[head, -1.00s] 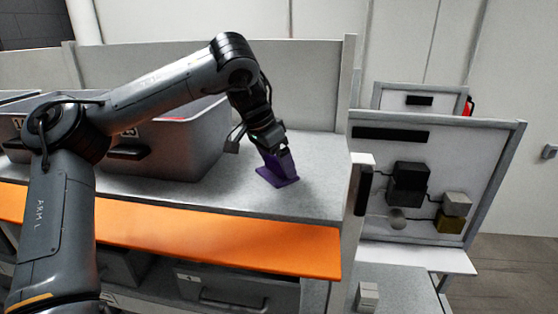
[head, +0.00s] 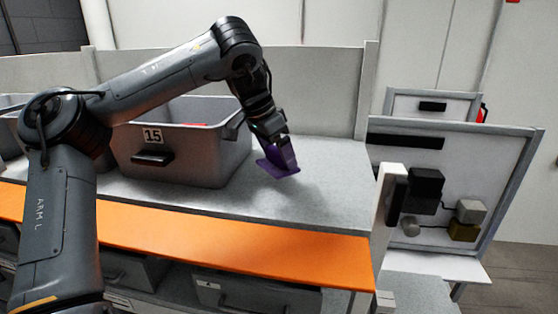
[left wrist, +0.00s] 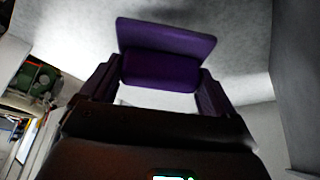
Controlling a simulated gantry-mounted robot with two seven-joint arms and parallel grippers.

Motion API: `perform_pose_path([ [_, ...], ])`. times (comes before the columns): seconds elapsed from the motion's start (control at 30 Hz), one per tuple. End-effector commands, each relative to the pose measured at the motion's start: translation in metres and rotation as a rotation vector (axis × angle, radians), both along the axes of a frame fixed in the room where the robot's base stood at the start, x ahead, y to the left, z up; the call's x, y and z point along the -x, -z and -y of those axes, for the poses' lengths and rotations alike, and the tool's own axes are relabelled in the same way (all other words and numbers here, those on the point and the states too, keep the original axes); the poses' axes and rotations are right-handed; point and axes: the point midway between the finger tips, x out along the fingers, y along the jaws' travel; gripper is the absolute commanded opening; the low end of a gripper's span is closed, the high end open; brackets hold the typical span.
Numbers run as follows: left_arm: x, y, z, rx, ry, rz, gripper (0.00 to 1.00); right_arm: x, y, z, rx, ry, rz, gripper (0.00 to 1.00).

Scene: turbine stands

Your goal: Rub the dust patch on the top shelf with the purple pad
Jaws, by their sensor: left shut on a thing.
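The purple pad (head: 284,157) is in my left gripper (head: 273,132), over the top shelf (head: 335,185) to the right of the grey bin. The gripper is shut on the pad's upper part. The pad's flat base is tilted and looks a little above the shelf, with a soft shadow below it. In the left wrist view the pad (left wrist: 167,38) lies between the two fingers of the gripper (left wrist: 158,85). I cannot make out a dust patch apart from the shadow. My right gripper is out of view.
A grey bin (head: 190,165) marked 15 stands left of the pad. An orange strip (head: 230,245) runs along the shelf's front edge. An upright post (head: 385,205) and a panel with boxes (head: 455,180) stand to the right. The shelf right of the pad is clear.

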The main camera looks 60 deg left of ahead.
Motion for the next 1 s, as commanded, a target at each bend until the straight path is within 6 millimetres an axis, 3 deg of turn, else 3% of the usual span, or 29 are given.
perform_pose_path([
  [0.43,0.007,-0.039,-0.005,-0.002,-0.014,0.001,0.61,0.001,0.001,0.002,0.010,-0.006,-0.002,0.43],
  [1.0,0.008,-0.042,-0.006,0.000,-0.014,0.002,0.61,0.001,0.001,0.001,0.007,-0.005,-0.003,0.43],
])
